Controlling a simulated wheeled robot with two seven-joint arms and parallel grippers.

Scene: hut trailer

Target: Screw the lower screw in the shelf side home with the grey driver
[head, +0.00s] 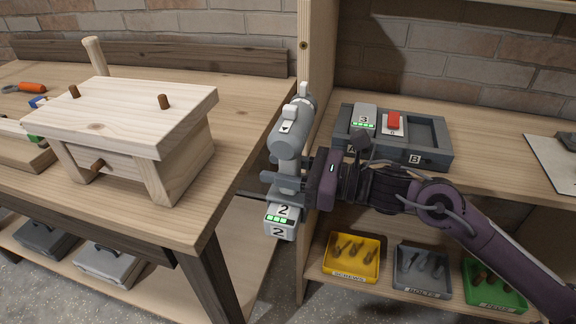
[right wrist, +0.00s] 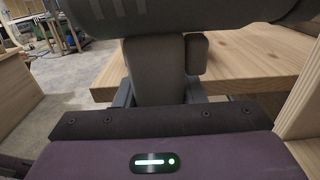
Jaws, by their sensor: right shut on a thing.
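The grey driver (head: 287,140) is upright in my right gripper (head: 290,186), in front of the front edge of the shelf side (head: 316,60). A battery marked 2 (head: 282,222) sits at its base. The gripper is shut on the driver's handle, which also shows close up in the right wrist view (right wrist: 155,62). The driver's nose points away toward the shelf side; its bit tip is hidden, so I cannot tell if it touches anything. A small dark spot, perhaps a screw head (head: 303,44), shows higher on the shelf side. The lower screw is not visible. My left gripper is out of view.
A workbench (head: 240,100) with a wooden stool-like piece (head: 150,115) stands left. On the shelf is a grey charger tray (head: 435,135) holding a battery marked 3 (head: 364,117) and a red-topped block (head: 394,122). Yellow (head: 345,275), grey (head: 420,288) and green (head: 495,296) bins sit below.

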